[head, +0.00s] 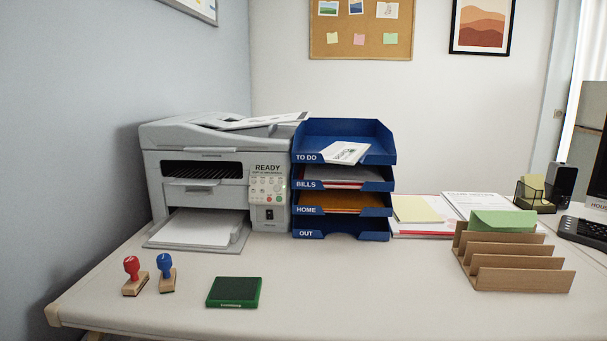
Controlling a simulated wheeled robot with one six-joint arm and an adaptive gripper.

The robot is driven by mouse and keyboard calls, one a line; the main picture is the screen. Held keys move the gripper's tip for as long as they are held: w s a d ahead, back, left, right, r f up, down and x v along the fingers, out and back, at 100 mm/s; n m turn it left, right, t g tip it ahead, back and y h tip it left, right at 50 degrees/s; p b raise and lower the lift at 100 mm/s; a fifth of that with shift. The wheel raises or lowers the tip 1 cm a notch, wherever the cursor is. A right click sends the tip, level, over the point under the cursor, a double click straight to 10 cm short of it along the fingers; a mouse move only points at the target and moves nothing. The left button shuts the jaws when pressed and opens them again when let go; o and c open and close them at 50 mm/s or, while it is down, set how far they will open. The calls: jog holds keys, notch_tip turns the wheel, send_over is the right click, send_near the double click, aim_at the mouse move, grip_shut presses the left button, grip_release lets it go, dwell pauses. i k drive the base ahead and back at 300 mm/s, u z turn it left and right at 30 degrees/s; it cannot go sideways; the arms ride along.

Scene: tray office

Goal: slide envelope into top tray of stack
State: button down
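A blue stack of letter trays stands beside the printer in the head view. Its top tray (345,128) is labelled TO DO. A white printed piece (347,151), perhaps an envelope or a folded leaflet, lies tilted in that tray near its front edge. A green envelope or card (503,222) stands in the rear slot of a brown sorter (520,280) at the right; I cannot tell which it is. My gripper is not in view.
Below are the BILLS tray (309,185) with papers, the HOME tray (308,210) with orange envelopes, and the OUT tray (308,234). A printer (215,190) stands left. Stamps (133,274) and a green pad (234,292) lie in front. The front middle desk is clear.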

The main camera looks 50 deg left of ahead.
aim_at(343, 153)
jog(key=z, duration=0.2)
jog(key=k, duration=0.15)
jog(key=u, duration=1.25)
